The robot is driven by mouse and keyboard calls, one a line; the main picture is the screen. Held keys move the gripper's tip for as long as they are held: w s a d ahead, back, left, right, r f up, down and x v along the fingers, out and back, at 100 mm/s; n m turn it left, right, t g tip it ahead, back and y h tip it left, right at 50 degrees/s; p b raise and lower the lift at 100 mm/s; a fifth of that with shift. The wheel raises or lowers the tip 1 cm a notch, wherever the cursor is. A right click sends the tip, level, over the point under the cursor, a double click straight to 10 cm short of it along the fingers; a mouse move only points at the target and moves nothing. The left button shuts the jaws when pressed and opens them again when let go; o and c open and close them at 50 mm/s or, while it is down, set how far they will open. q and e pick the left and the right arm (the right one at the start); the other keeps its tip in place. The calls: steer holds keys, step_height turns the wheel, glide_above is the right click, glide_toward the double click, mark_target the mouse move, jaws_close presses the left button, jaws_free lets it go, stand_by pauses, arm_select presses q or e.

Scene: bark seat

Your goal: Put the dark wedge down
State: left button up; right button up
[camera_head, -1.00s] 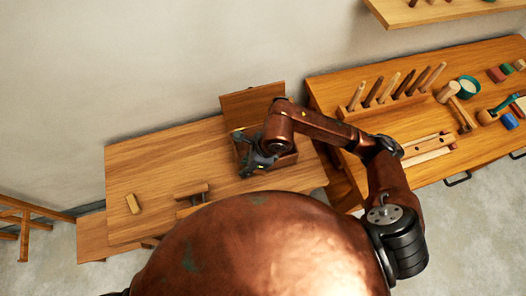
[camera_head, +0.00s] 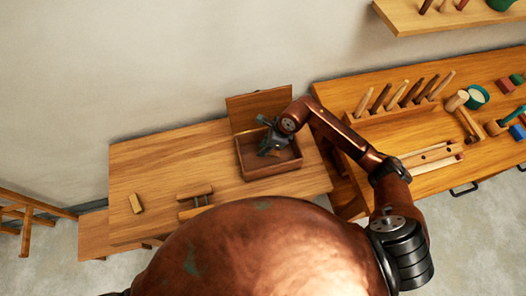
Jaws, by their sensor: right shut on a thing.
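My right gripper (camera_head: 268,148) is over the open wooden box (camera_head: 272,170) on the bench, its fingers reaching down inside the box's outline near the back. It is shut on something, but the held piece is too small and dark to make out. I cannot tell whether it touches the box floor. The box lid (camera_head: 257,106) stands raised at the back. The dark wedge is not clearly seen anywhere. My left gripper is not in view.
A small light wood block (camera_head: 135,203) and a wooden clamp-like piece (camera_head: 194,198) lie on the bench (camera_head: 160,165). A workbench (camera_head: 400,150) at the right holds a peg rack, mallet and cup. The bench's left half is mostly clear.

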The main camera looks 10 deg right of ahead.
mark_target(274, 153)
steer(key=shift+f, duration=1.55)
steer(key=shift+f, duration=0.1)
steer(key=o, duration=0.9)
steer(key=v, duration=1.2)
